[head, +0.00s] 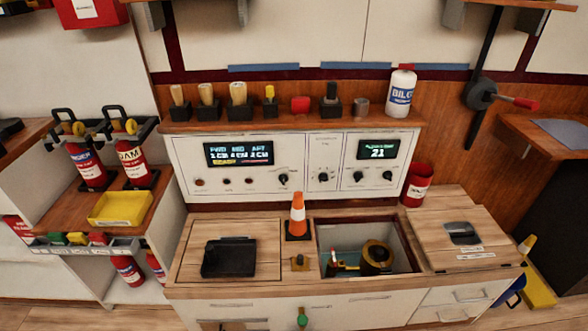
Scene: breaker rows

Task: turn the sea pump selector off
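A white control panel (190,150) stands at the back of the wooden counter. It carries several black rotary knobs: one (283,179) right of the left display, one (322,176) in the middle section, and two (358,176) under the right display. The printing by the knobs is too small to read, so I cannot tell which is the sea pump selector or where it is set. The left display (238,154) is lit, and the right display (378,149) reads 21. My gripper is not in view.
An orange cone (298,216) stands on the counter before the panel. Beside it is an open hatch (325,232) with a brass cylinder (376,256) inside. Several handled items line the shelf above, with a white bottle (401,92). A red can (418,186) stands right of the panel.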

